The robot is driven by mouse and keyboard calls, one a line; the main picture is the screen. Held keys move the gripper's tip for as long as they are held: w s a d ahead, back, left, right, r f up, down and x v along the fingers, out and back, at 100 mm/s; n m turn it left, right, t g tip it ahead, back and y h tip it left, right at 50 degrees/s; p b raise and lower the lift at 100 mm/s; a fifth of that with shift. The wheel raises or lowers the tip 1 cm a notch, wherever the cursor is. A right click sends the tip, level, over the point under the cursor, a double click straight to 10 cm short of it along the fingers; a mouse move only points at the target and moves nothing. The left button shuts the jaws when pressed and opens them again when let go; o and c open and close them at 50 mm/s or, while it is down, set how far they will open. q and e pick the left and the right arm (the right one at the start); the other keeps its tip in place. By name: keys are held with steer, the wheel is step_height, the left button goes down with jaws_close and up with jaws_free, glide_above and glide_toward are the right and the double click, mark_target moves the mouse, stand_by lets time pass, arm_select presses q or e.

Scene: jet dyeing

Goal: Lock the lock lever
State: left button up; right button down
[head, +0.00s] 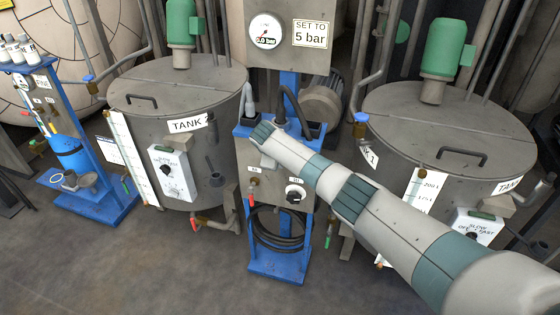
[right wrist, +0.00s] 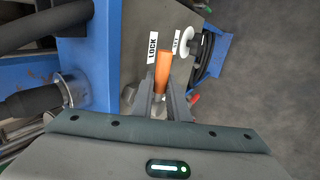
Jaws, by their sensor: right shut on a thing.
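The lock lever (right wrist: 163,72), with an orange handle, shows in the middle of the right wrist view. It lies beside a white label reading LOCK (right wrist: 153,47) on a grey panel. My right gripper (right wrist: 160,96) is shut on the lever, with its grey fingers either side of the lower part. In the head view my right arm reaches in from the right to the blue-framed station (head: 279,262) between the two tanks. The arm hides the lever and the fingertips there. My left gripper is in neither view.
A pressure gauge (head: 266,31) and a "SET TO 5 bar" sign (head: 311,34) are above the station. The left tank (head: 172,93) and right tank (head: 452,130) flank it closely. The floor in front is clear.

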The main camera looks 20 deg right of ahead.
stand_by(0.3)
steer(key=c, duration=1.7)
jaws_free()
steer(key=shift+a+r, duration=0.1)
steer(key=shift+r, duration=0.1)
steer(key=b+v, duration=0.3)
steer(key=v, duration=1.4)
